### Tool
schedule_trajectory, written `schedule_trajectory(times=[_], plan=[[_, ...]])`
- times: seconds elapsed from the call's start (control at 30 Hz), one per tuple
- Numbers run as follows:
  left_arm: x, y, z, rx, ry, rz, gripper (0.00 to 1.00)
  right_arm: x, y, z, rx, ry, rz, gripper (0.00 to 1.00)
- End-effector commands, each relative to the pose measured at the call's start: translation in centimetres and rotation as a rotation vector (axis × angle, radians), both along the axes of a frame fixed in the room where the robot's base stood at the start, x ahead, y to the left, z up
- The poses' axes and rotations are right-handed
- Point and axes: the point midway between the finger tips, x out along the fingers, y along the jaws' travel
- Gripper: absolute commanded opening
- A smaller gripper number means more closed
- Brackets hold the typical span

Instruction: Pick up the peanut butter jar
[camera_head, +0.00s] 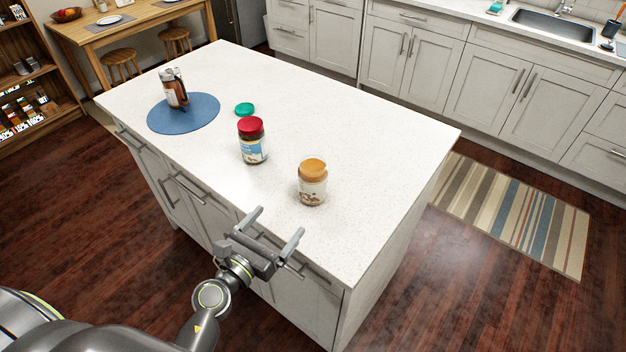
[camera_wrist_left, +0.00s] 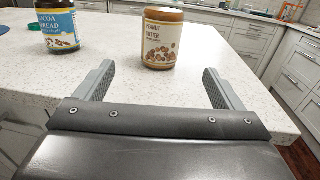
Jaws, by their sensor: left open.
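The peanut butter jar (camera_head: 312,186) stands upright on the white island countertop, with an orange-brown lid and a pale label. In the left wrist view the peanut butter jar (camera_wrist_left: 161,40) stands ahead of the fingers, and its label reads "peanut butter". My left gripper (camera_head: 278,226) is open and empty at the island's front edge, apart from the jar. It also shows in the left wrist view, where my left gripper (camera_wrist_left: 158,78) has its fingers spread wide with the jar beyond the gap. My right gripper is not in view.
A red-lidded cocoa spread jar (camera_head: 252,143) stands left of the peanut butter jar; the cocoa spread jar also shows in the wrist view (camera_wrist_left: 59,28). A teal lid (camera_head: 244,109) lies behind it. A blue round mat (camera_head: 205,112) holds a dark bottle-like item (camera_head: 175,90). The countertop's right part is clear.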

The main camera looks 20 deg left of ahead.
Motion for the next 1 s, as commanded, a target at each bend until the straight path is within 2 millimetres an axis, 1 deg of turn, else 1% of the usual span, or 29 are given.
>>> schedule_trajectory(times=[0.17,0.3,0.5,0.6,0.7,0.87,1.0], plan=[[2.4,-0.8,0.3,0.014,0.0,-0.011,0.9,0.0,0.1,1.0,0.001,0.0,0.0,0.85],[5.1,-1.5,0.3,0.013,-0.001,-0.011,0.9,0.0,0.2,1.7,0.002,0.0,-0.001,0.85],[8.8,-2.4,0.2,0.01,0.0,-0.009,0.9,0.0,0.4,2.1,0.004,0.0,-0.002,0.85],[10.3,-2.7,0.1,0.01,0.001,-0.009,0.9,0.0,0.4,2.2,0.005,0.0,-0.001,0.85],[11.2,-2.9,0.0,0.011,0.0,-0.008,0.9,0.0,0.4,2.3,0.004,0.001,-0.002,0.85],[12.0,-3.1,0.0,0.011,0.0,-0.007,0.9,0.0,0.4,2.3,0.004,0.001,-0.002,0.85],[13.7,-3.6,0.2,0.009,0.0,-0.009,0.9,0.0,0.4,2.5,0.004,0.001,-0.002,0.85]])
